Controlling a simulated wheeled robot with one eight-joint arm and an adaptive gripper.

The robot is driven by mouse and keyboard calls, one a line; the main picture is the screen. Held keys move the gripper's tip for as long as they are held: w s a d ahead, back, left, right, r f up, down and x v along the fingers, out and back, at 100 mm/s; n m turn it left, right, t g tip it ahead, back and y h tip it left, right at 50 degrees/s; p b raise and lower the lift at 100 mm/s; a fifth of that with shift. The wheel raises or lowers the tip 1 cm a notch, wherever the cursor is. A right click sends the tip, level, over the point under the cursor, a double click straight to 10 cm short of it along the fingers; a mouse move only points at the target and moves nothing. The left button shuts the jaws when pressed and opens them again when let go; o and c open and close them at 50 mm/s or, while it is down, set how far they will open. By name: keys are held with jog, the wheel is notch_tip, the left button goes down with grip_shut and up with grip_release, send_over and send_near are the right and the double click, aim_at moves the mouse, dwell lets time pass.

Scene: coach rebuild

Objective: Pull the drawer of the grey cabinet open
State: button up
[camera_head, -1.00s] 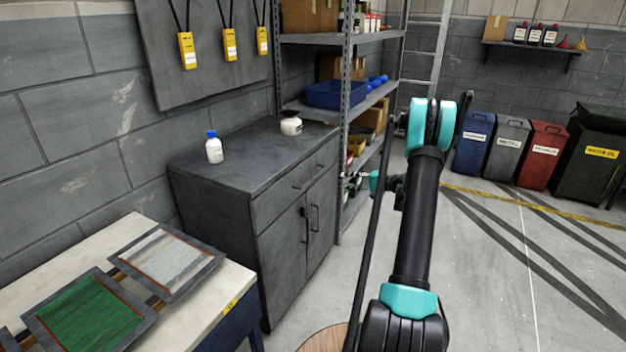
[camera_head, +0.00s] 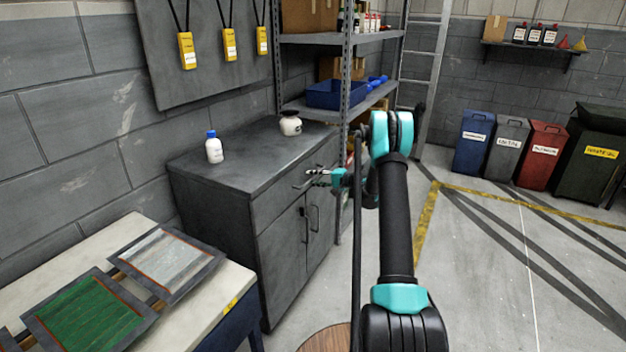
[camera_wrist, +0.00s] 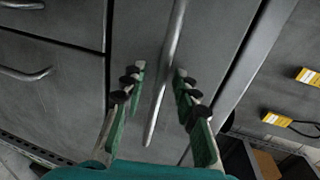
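The grey cabinet (camera_head: 280,255) stands against the wall, with one drawer (camera_head: 272,200) above two doors. The drawer looks shut. Its bar handle (camera_head: 302,184) shows in the head view just left of my gripper (camera_head: 318,177). In the wrist view, the drawer handle (camera_wrist: 165,80) runs between the two fingers of my gripper (camera_wrist: 159,78), with a gap on each side. The gripper is open and holds nothing. How far the fingertips are from the drawer front is hard to tell.
Door handles (camera_wrist: 25,74) are below the drawer, at the left of the wrist view. A white bottle with a blue cap (camera_head: 214,148) and a white jar (camera_head: 290,124) stand on the cabinet. A metal shelf (camera_head: 345,95) adjoins its right side. Floor in front is free.

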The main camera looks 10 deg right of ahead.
jog(key=shift+w+a, duration=0.15)
jog(key=shift+a, duration=0.05)
grip_shut()
dwell(0.4)
